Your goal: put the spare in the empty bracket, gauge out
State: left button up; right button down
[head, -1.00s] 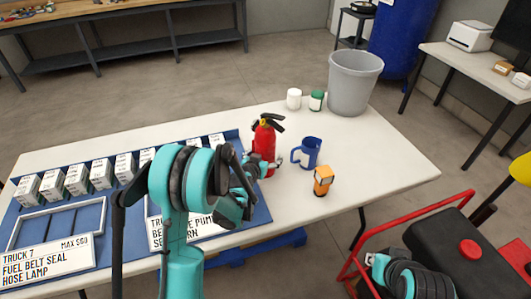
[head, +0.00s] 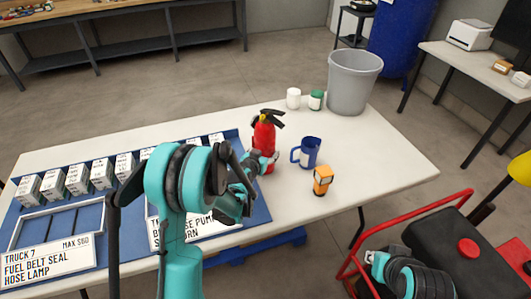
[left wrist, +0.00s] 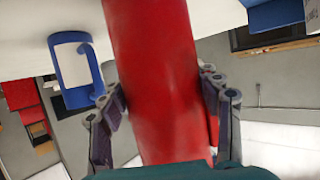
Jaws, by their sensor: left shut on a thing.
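The spare is a red fire extinguisher (head: 264,135) with a black handle, upright over the table at the right end of the blue mat. A small yellowish spot near its neck may be the gauge. My left gripper (head: 263,164) is shut around its lower body. In the left wrist view the red cylinder (left wrist: 155,80) stands between the two fingers (left wrist: 162,105). My right gripper (head: 374,262) is at the lower right, apart from everything on the table; its fingers are too small to read. I cannot make out an empty bracket in either view.
A blue mug (head: 311,152) and an orange-and-black item (head: 322,181) stand just right of the extinguisher. A grey bin (head: 353,85) and two small jars stand behind. White boxes and trays are on the mat (head: 250,190). A red-framed cart (head: 440,207) is at right.

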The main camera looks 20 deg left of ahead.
aim_at(265, 135)
pick_arm(q)
notch_tip(265, 135, up, 8)
jog(key=p, duration=0.3)
jog(key=shift+r, duration=0.2)
jog(key=shift+m+h, duration=0.5)
jog(key=v, duration=0.2)
jog(key=d+v, duration=0.1)
jog(key=v, duration=0.2)
jog(key=f+v, duration=0.1)
jog(key=v, duration=0.2)
jog(key=shift+s+d+r, duration=0.15)
jog(key=shift+s, duration=0.3)
jog(key=s+d+r+m+h, duration=0.1)
jog(key=s+d+r+h, duration=0.1)
jog(key=s, duration=0.7)
jog(key=shift+s+d+m, duration=0.2)
jog(key=shift+s+m, duration=0.1)
